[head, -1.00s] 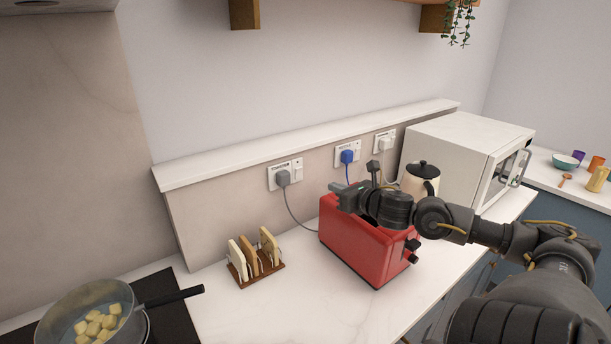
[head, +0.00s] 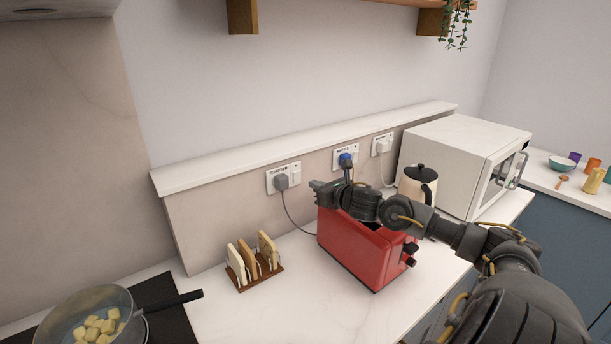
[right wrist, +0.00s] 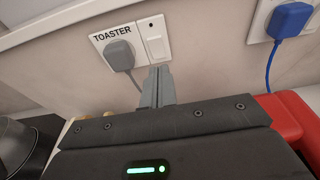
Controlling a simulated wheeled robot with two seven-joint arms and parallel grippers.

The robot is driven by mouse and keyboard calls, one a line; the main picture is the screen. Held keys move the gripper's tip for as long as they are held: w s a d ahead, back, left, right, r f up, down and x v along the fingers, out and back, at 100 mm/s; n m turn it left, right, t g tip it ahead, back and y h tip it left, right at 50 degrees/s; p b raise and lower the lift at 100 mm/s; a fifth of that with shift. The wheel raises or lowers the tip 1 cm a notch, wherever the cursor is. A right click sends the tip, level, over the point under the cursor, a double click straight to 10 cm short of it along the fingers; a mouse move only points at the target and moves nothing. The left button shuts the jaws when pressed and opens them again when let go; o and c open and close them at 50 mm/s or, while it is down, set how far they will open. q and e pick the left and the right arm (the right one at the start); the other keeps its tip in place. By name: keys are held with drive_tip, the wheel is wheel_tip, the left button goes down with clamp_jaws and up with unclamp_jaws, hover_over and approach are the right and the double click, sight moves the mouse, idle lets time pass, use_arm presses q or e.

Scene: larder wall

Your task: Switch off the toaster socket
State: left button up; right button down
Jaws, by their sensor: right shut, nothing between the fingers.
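The toaster socket (head: 271,186) is a white plate on the low wall, with a grey plug (head: 281,182) in its left half and a rocker switch (head: 296,172) on its right half. In the right wrist view the plate is labelled TOASTER, with the grey plug (right wrist: 120,54) beside the switch (right wrist: 154,41). My right gripper (head: 313,186) is shut and empty, its tips pointing at the wall. In the wrist view its fingertips (right wrist: 160,72) are just below the switch, seemingly a little short of it. My left gripper is out of view.
The red toaster (head: 352,252) stands under my right arm. The kettle socket (head: 338,160) with a blue plug and a third socket (head: 376,146) are to the right. A toast rack (head: 256,264), kettle (head: 419,183), microwave (head: 450,160) and pan (head: 88,318) stand around.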

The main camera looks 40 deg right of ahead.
sight(299, 174)
drive_tip(key=p+x, duration=0.1)
drive_tip(key=x, duration=0.1)
drive_tip(key=p+x, duration=0.1)
drive_tip(key=x, duration=0.1)
drive_tip(key=r+p+x, duration=0.1)
drive_tip(key=shift+w+d, duration=0.1)
drive_tip(key=shift+w, duration=0.4)
drive_tip(key=shift+w, duration=0.1)
drive_tip(key=shift+w+f+b, duration=0.1)
drive_tip(key=shift+w+b, duration=0.1)
drive_tip(key=shift+b, duration=0.55)
drive_tip(key=shift+w+r, duration=0.1)
drive_tip(key=shift+r, duration=0.1)
